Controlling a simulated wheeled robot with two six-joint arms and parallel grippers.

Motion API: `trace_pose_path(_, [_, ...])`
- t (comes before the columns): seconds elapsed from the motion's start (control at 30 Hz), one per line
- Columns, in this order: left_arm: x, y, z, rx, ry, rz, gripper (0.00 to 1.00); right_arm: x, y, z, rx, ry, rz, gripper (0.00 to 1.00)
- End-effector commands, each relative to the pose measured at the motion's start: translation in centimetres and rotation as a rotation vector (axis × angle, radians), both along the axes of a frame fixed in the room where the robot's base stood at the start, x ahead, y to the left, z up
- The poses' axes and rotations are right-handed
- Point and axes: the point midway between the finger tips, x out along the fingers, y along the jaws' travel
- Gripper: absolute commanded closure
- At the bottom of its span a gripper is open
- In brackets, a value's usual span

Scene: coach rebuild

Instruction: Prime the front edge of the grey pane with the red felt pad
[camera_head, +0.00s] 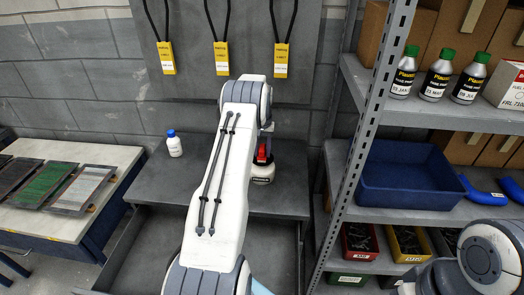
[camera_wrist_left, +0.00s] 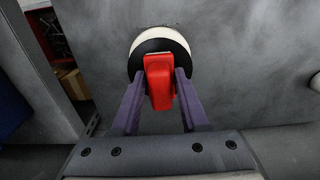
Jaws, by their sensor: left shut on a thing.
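The grey pane (camera_head: 82,188) lies on the white-topped table at the left, the rightmost of three framed panes. The red felt pad (camera_head: 263,154) is at the bench behind my left forearm. Its red grip shows in the left wrist view (camera_wrist_left: 159,85) between the fingers of my left gripper (camera_wrist_left: 160,92), which is shut on it. The grip stands at a round white-rimmed, dark-centred pot (camera_head: 263,174); I cannot tell whether the pad is inside or just above it. The pad's felt face is hidden. My right gripper is out of view; part of my right arm shows at lower right.
A white bottle with a blue cap (camera_head: 174,144) stands on the dark bench (camera_head: 215,185). A metal shelf (camera_head: 365,130) at the right holds green-capped bottles (camera_head: 437,75), a blue bin (camera_head: 405,180) and small parts bins. Yellow tags (camera_head: 221,58) hang above the bench.

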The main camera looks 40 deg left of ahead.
Motion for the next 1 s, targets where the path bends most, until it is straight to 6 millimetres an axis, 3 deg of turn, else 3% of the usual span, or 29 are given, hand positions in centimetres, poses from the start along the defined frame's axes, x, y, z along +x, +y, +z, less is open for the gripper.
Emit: trace_pose_path(1.0, [-0.03,-0.02,-0.84,-0.001,0.001,0.0,1.0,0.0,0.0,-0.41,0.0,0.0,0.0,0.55])
